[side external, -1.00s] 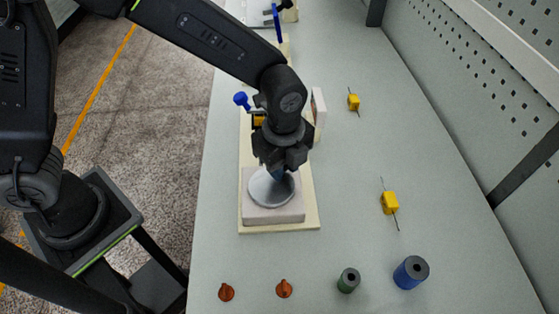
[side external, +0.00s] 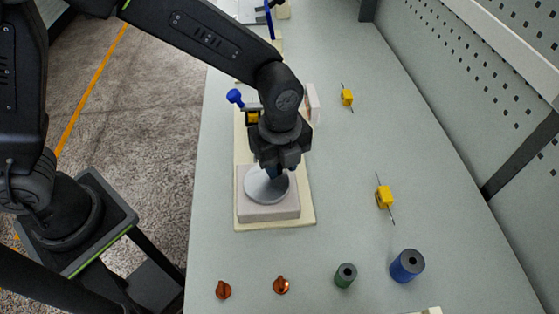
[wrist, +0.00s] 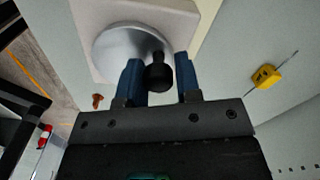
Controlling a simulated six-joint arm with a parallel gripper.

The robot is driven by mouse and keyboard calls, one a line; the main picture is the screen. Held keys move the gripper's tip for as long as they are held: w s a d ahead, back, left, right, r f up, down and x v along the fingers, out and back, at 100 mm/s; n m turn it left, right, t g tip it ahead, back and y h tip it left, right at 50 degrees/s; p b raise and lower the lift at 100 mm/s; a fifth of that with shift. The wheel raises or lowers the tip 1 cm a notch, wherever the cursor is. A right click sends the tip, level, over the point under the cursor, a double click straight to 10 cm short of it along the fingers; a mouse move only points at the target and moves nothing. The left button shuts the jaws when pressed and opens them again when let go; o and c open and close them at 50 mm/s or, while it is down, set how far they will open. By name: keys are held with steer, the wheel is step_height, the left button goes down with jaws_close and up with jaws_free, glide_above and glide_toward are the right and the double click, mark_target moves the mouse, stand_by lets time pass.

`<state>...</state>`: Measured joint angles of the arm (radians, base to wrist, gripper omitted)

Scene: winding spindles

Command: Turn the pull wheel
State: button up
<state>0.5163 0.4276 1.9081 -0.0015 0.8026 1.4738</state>
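The pull wheel is a light grey disc (side external: 268,185) on a pale square block (side external: 268,209), set at the near end of a cream base board (side external: 307,214). A black knob (wrist: 158,76) stands off the wheel's edge in the wrist view. My gripper (side external: 278,172) is over the far side of the wheel, pointing down. In the wrist view my gripper (wrist: 159,78) has its two blue fingers apart, with the knob between them. Narrow gaps seem to show on both sides of the knob. In the side view the gripper hides the knob.
A blue-knobbed part (side external: 235,97) and a white upright plate (side external: 313,101) stand behind on the board. Yellow pieces with thin rods (side external: 385,197), orange pieces (side external: 282,285), a green spool (side external: 345,275) and a blue spool (side external: 407,266) lie around. The table right of the board is mostly clear.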

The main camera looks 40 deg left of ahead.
steer(key=o, duration=0.4)
steer(key=shift+c, duration=0.2)
step_height(320, 180, up, 14)
steer(key=shift+f, duration=0.1)
stand_by(0.4)
steer(key=s+a+r+n+t, duration=0.1)
steer(key=s+a+n+t, duration=0.1)
steer(key=s+a+n, duration=0.4)
steer(key=s+a+r+n+t, duration=0.1)
steer(key=s+a+n+t, duration=0.2)
steer(key=s+a+n, duration=0.4)
steer(key=a+n, duration=0.6)
steer(key=n, duration=0.3)
steer(key=shift+a+r+n+t, duration=0.3)
steer(key=shift+a+r+n, duration=0.05)
steer(key=shift+r+n, duration=0.05)
steer(key=shift+w, duration=0.1)
